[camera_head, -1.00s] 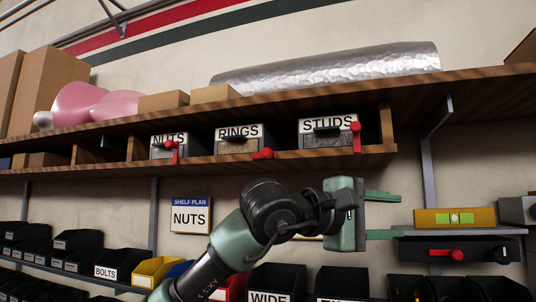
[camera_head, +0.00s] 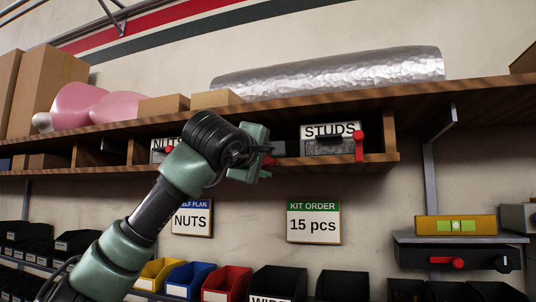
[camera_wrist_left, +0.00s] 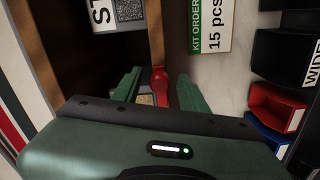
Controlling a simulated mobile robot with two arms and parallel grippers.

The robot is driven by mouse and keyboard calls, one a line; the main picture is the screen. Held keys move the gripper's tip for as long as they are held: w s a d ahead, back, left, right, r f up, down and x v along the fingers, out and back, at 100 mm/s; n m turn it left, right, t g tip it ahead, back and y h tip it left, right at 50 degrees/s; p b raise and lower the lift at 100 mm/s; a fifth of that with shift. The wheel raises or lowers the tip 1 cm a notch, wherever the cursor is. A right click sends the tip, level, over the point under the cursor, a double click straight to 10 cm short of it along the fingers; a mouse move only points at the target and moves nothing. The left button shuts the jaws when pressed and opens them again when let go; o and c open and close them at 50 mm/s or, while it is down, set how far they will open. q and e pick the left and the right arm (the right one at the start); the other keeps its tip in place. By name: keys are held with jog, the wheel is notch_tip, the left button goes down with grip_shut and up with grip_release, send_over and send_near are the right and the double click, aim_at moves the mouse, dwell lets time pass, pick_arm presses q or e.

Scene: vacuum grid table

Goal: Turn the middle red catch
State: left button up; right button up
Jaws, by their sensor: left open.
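The middle red catch (camera_head: 270,161) is mostly hidden behind my left gripper in the head view; only a small red part shows. In the left wrist view the catch (camera_wrist_left: 159,80) lies between the two green fingers of my left gripper (camera_wrist_left: 160,88), at the edge of the wooden shelf. The fingers are open, one on each side of it; whether either touches it I cannot tell. In the head view the left gripper (camera_head: 262,155) covers the RINGS drawer and its label. My right gripper is not in view.
The STUDS drawer (camera_head: 331,131) has an upright red catch (camera_head: 359,146) to the right. The NUTS catch (camera_head: 169,149) is partly hidden by my arm at the left. A KIT ORDER sign (camera_head: 313,222) hangs below. Coloured bins (camera_head: 228,281) stand lower down.

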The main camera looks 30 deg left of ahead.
pick_arm(q)
jog(key=shift+w, duration=0.3)
grip_shut()
jog(key=shift+n, duration=0.3)
jog(key=n, duration=0.1)
jog(key=r+n, duration=0.1)
jog(key=n, duration=0.2)
jog(key=shift+a+r, duration=0.15)
jog(key=shift+r, duration=0.2)
jog(key=shift+s+a+r+n+b, duration=0.15)
jog(key=shift+a+r+n, duration=0.35)
jog(key=shift+n, duration=1.75)
jog(key=shift+s+a+r+n+b, duration=0.2)
jog(key=shift+a+n, duration=0.55)
jog(key=shift+n, duration=1.45)
jog(key=shift+s+a+r+n+b, duration=0.15)
jog(key=shift+a+r+n, duration=0.35)
jog(key=shift+n, duration=1.75)
jog(key=shift+a+f, duration=0.1)
jog(key=shift+a, duration=0.05)
